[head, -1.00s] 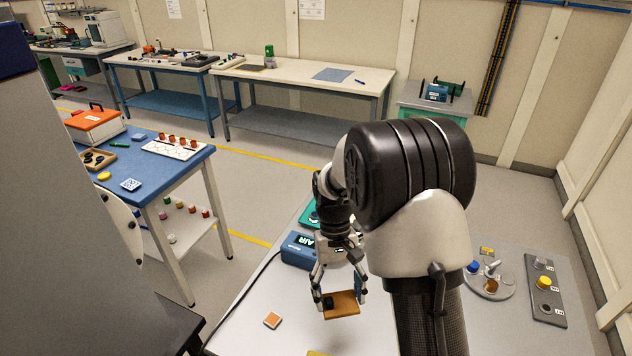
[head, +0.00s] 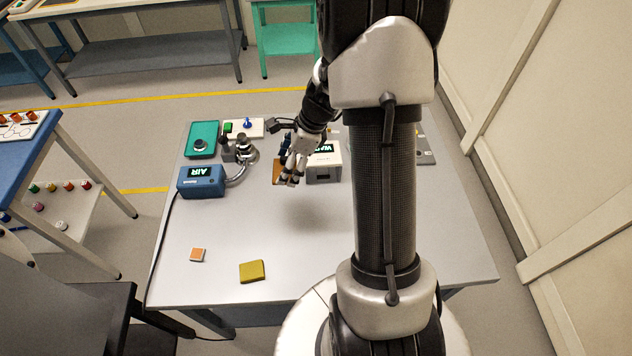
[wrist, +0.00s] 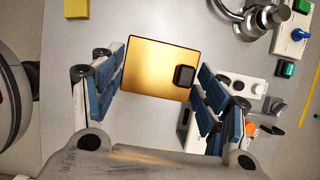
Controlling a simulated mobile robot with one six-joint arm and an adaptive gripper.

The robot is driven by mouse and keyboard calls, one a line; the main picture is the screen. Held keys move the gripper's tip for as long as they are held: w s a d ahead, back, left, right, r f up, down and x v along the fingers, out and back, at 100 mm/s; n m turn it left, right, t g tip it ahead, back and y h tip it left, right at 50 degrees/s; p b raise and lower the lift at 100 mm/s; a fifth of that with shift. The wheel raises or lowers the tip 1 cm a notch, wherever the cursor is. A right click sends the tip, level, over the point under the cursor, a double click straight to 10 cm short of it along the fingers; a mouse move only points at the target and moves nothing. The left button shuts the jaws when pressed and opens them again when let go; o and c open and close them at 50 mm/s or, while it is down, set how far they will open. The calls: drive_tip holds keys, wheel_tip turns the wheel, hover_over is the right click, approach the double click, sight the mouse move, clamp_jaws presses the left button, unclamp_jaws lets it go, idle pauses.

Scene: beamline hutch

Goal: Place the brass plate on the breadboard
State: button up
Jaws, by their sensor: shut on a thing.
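The brass plate (wrist: 150,68) is a flat golden rectangle with a dark square knob near one edge. It sits between the blue-padded fingers of my gripper (wrist: 160,82), which is shut on it. In the head view my gripper (head: 288,177) holds the plate (head: 278,172) over the grey table, between the blue AIR box and a white box. My fingers and arm hide part of the plate there. I cannot pick out the breadboard with certainty in either view.
The blue AIR box (head: 201,181) with a curved hose stands left of my gripper; the white box (head: 324,162) is close on its right.

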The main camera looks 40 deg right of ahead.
drive_tip(key=s+d+r+m+t+h, duration=0.1)
drive_tip(key=s+d+m+t+h, duration=0.15)
drive_tip(key=d+m, duration=0.55)
drive_tip(key=b, duration=1.3)
approach(317, 200)
drive_tip(key=shift+m+g+h, duration=0.25)
drive_tip(key=shift+m+g, duration=0.05)
drive_tip(key=shift+g, duration=0.05)
drive_tip(key=x, duration=0.6)
drive_tip(key=shift+w+a, duration=0.2)
drive_tip(key=shift+w, duration=0.2)
drive_tip(key=shift+r+p, duration=0.2)
drive_tip(key=shift+p, duration=0.15)
drive_tip(key=shift+f, duration=0.15)
drive_tip(key=o, duration=1.4)
